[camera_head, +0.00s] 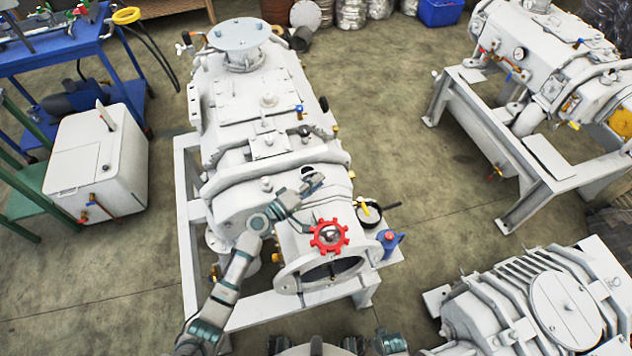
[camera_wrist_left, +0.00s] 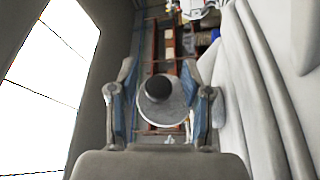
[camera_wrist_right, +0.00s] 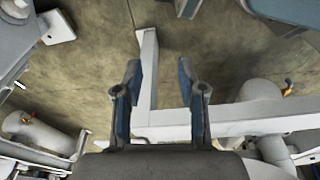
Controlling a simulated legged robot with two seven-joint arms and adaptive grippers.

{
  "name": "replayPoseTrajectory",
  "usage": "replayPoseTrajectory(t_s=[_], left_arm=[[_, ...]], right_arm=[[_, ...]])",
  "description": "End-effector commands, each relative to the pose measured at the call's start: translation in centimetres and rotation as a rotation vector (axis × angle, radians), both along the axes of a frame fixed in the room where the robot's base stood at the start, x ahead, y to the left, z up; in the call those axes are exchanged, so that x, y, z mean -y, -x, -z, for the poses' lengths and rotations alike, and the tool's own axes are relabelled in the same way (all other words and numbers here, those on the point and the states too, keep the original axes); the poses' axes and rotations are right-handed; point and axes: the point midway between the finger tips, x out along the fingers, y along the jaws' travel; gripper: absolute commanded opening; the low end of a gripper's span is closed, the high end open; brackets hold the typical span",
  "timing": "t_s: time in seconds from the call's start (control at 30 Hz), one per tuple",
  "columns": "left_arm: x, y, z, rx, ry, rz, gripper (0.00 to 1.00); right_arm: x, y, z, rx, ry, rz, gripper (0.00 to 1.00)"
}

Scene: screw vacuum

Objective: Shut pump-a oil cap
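Pump-a (camera_head: 262,100) is the large white pump on a stand in the middle of the head view. A red toothed cap with a silver dome (camera_head: 328,235) sits on its near end; I cannot tell whether it is the oil cap or how tight it is. My left gripper (camera_head: 315,184) is above the pump body, up and left of the red cap. In the left wrist view its fingers (camera_wrist_left: 160,103) are apart, with a grey round part with a dark top (camera_wrist_left: 158,90) in line between them; contact is unclear. My right gripper (camera_wrist_right: 160,90) is open and empty over the floor and a white frame.
A black pan with a yellow handle (camera_head: 369,213) and a blue can (camera_head: 389,241) stand right of pump-a's near end. Other pumps stand at upper right (camera_head: 540,50) and lower right (camera_head: 540,310). A white box (camera_head: 98,160) and blue cart (camera_head: 60,45) are left. Floor between is clear.

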Motion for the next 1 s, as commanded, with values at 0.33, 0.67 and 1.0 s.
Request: replayPoseTrajectory(t_s=[0.33, 0.67, 1.0], left_arm=[[-0.2, 0.0, 0.1, -0.003, 0.000, -0.002, 0.00], [-0.5, -0.3, -0.5, -0.069, 0.022, -0.007, 0.00], [-1.0, -1.3, -1.4, -0.281, 0.090, -0.011, 0.00]], right_arm=[[0.0, 0.0, 0.0, 0.000, 0.000, 0.000, 0.40], [0.2, 1.8, 2.7, -0.016, 0.004, -0.004, 0.40], [1.5, 9.5, 8.4, -0.056, 0.011, -0.018, 0.40]])
